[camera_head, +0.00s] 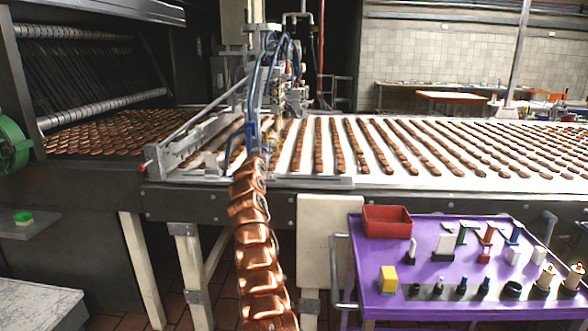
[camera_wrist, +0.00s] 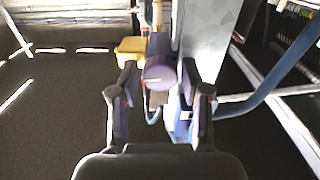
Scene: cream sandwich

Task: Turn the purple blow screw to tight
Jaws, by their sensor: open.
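The purple blow screw (camera_wrist: 160,72) shows in the wrist view as a round knob just above the middle, mounted among machine parts. My gripper (camera_wrist: 157,88) is open, with one dark finger to the left of the screw and one to the right. The fingertips reach about level with the screw, and gaps show on both sides of it. How deep the screw sits between the fingers I cannot tell. In the head view my copper-coloured arm reaches up to the depositing machine (camera_head: 278,75), and I cannot make out the screw or the gripper there.
In the wrist view a yellow block (camera_wrist: 131,48) is left of the screw, a pale panel (camera_wrist: 207,38) stands behind right, and a blue hose (camera_wrist: 270,85) curves at right. In the head view a conveyor (camera_head: 345,180) carries rows of biscuits, and a purple tool cart (camera_head: 400,245) stands right.

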